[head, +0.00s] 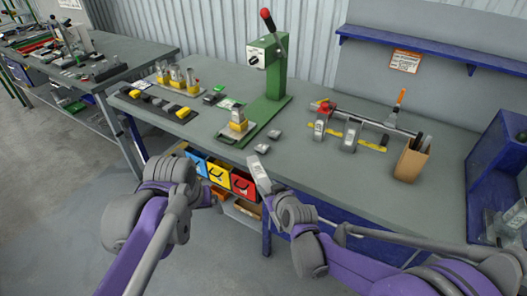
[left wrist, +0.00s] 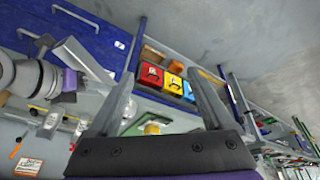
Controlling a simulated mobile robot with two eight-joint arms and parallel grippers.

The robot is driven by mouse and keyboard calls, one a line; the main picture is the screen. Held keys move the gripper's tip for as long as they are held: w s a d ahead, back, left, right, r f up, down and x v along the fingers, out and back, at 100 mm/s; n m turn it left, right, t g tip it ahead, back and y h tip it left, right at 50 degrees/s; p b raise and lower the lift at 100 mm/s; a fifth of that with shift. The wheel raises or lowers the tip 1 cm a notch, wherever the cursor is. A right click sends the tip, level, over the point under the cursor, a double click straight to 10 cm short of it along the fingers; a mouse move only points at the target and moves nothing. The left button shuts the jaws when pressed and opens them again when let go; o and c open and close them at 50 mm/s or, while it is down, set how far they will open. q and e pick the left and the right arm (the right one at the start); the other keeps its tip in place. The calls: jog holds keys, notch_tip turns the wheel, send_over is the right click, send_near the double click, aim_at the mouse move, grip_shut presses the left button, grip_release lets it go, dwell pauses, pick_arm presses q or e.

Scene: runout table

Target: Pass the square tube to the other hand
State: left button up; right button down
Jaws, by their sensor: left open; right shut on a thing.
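The square tube (head: 259,174) is a short pale grey metal piece. My right gripper (head: 271,194) is shut on its lower end and holds it tilted in front of the bench's front edge. In the left wrist view, the tube (left wrist: 84,60) shows at the upper left, beside my left finger there. My left gripper (left wrist: 162,76) is open with nothing between its two fingers. In the head view, my left arm is left of the tube, apart from it, and its fingers are mostly hidden behind the wrist.
The workbench (head: 330,185) carries a green lever press (head: 278,85), a yellow-and-grey fixture (head: 238,125) and a cardboard box (head: 411,162) of rods. Red, yellow and blue bins (head: 243,183) hang below its front edge. A blue stand (head: 497,165) is at the right.

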pick_arm(q)
jog(key=w+d+r+n+g, duration=0.1)
jog(key=w+d+r, duration=0.15)
jog(key=w, duration=0.35)
jog(key=w+d+r+g, duration=0.1)
jog(key=w+d, duration=0.2)
jog(key=w, duration=0.4)
jog(key=n+g, duration=0.2)
send_over(264, 175)
notch_tip(264, 175, down, 4)
jog(key=f, duration=1.1)
jog(key=shift+a+f, duration=0.2)
jog(key=shift+f, duration=0.15)
jog(key=shift+d, duration=0.15)
grip_shut()
pick_arm(e)
jog(key=shift+a, duration=0.1)
